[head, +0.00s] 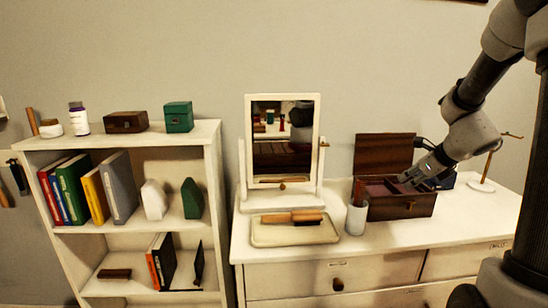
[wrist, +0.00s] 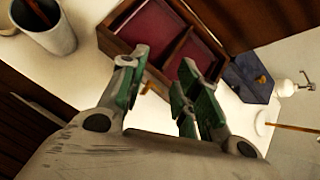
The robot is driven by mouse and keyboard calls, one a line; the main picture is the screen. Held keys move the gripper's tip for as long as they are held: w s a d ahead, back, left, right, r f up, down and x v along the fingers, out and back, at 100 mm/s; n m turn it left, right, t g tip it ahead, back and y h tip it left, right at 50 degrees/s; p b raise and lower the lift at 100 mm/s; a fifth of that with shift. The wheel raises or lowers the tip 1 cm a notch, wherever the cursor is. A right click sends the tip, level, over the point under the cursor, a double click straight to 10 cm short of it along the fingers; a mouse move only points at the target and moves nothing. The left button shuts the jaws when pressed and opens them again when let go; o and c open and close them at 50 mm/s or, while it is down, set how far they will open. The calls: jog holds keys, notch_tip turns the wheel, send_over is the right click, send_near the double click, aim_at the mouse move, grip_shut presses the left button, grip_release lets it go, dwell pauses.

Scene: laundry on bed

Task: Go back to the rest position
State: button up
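My gripper (head: 408,178) is at the open wooden box (head: 400,208) on the white dresser (head: 300,251). In the wrist view my gripper (wrist: 161,72) has its two green-padded fingers apart with nothing between them. The box shows beyond the fingers in the wrist view (wrist: 179,50), with red-lined compartments. I see nothing in the part of the compartments that shows; the rest is hidden by the fingers. The box lid (head: 383,153) stands up at the back. Whether the fingertips touch the box is unclear.
A white cup (head: 356,220) stands left of the box, close to it. A dark blue box (head: 446,181) and a white stand (head: 482,186) are to the right. A mirror (head: 282,140) and a tray (head: 272,238) with a brush are left. A bookshelf (head: 185,135) stands further left.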

jog(key=s+a+r+n+g, duration=0.1)
jog(key=s+a+r+n, duration=0.1)
jog(key=s+n, duration=0.7)
jog(key=s+a+r+n+g+h, duration=0.1)
jog(key=s+a+r+n, duration=0.2)
jog(key=s+n, duration=0.7)
jog(key=s+a+r+n+g, duration=0.2)
jog(key=s+a+r+n, duration=0.1)
jog(key=s+n, duration=0.7)
jog(key=shift+a+r+n, duration=0.2)
jog(key=shift+a+n, duration=0.25)
jog(key=shift+n, duration=0.15)
jog(key=shift+s, duration=0.1)
